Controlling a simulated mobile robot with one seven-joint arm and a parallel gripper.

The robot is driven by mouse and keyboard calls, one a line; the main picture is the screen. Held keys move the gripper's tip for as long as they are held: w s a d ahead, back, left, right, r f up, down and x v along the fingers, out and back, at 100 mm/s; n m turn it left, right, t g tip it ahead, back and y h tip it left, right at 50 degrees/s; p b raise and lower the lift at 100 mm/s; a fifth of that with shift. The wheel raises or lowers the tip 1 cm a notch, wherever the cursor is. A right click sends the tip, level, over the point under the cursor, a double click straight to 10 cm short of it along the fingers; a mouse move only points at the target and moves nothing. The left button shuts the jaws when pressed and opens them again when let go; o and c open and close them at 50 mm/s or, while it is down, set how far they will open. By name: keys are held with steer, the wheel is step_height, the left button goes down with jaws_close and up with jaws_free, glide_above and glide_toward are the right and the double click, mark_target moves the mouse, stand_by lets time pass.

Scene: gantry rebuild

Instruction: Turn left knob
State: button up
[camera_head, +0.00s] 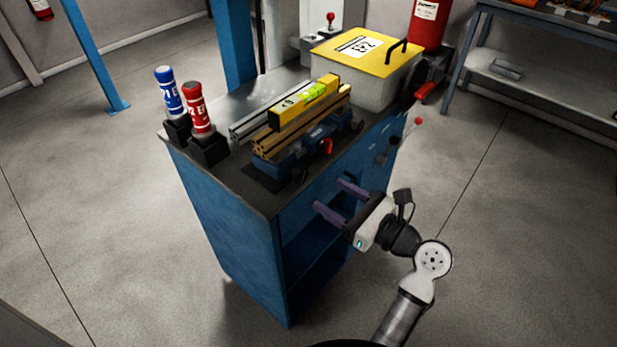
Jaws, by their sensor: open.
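My gripper (330,195) is open, with its two purple fingers apart and nothing seen between them. It is in front of the blue cabinet's open-shelf side, below the worktop edge. No knob is plainly marked as the left one. A small red handle (327,147) shows at the worktop's front edge, above and apart from the gripper. A dark fitting (383,155) sits on the cabinet's front, up and right of the gripper. A red-tipped lever (418,121) sticks out farther right. Details of these parts are too small to tell.
A grey shelf table (540,80) stands at the back right. Floor to the right is clear.

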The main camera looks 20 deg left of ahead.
mark_target(303, 178)
steer(key=p+x, duration=0.1)
steer(key=x, duration=0.6)
steer(key=shift+w+a, duration=0.15)
steer(key=shift+a, duration=0.15)
steer(key=shift+c, duration=0.5)
steer(key=c, duration=0.9)
steer(key=shift+n+p, duration=0.45)
steer(key=shift+n, duration=1.95)
steer(key=o, duration=1)
steer(key=shift+d, duration=0.15)
steer(key=b+v, duration=0.2)
steer(key=v, duration=1.1)
steer(key=shift+d+b, duration=0.3)
steer(key=shift+b, duration=0.1)
